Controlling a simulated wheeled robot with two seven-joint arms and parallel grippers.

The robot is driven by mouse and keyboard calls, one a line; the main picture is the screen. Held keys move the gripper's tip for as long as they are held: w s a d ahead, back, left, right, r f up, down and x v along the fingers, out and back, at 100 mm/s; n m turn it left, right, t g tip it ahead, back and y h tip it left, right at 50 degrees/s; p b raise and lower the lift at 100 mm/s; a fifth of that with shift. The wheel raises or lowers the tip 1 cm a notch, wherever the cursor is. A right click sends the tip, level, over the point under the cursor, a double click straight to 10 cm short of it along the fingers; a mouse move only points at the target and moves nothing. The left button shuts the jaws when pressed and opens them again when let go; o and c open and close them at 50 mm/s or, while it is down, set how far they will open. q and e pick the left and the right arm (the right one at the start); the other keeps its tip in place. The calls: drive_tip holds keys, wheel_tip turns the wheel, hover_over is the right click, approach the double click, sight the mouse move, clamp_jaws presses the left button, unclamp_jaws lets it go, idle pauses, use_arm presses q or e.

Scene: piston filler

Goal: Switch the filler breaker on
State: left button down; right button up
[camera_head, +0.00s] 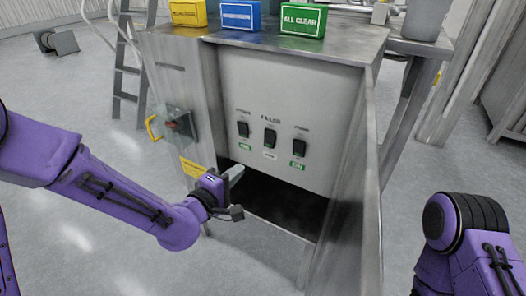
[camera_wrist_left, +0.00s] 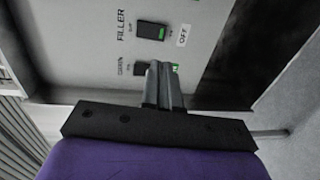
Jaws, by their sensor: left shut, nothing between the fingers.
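The filler breaker (camera_head: 270,138) is the middle of three black rocker switches on the grey panel, with a white OFF label (camera_head: 269,155) below it. In the left wrist view the filler breaker (camera_wrist_left: 152,31) is beside the word FILLER and the OFF label (camera_wrist_left: 183,35). My left gripper (camera_head: 238,172) is shut and empty, low in front of the panel's left part. In the wrist view its fingertips (camera_wrist_left: 163,67) overlap the neighbouring left breaker (camera_wrist_left: 142,69) and partly hide its green label; contact cannot be told. My right gripper is out of view.
The left breaker (camera_head: 243,129) and right breaker (camera_head: 300,147) have green ON labels. An open cabinet door (camera_head: 350,200) stands at the right. A yellow handle (camera_head: 152,127) juts out at the left. Yellow, blue and green blocks sit on top.

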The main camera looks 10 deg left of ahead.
sight(268, 145)
use_arm(q)
drive_tip(key=x, duration=1.4)
drive_tip(key=shift+w+f+b, duration=0.15)
drive_tip(key=shift+f+b, duration=0.3)
drive_tip(key=shift+b, duration=0.3)
drive_tip(key=shift+r+t, duration=0.3)
drive_tip(key=shift+r, duration=0.05)
drive_tip(key=shift+f, duration=0.1)
drive_tip(key=f+v, duration=0.2)
drive_tip(key=v, duration=1.1)
drive_tip(key=shift+s+a+f, duration=0.2)
drive_tip(key=shift+s+f, duration=0.05)
drive_tip(key=shift+s, duration=0.15)
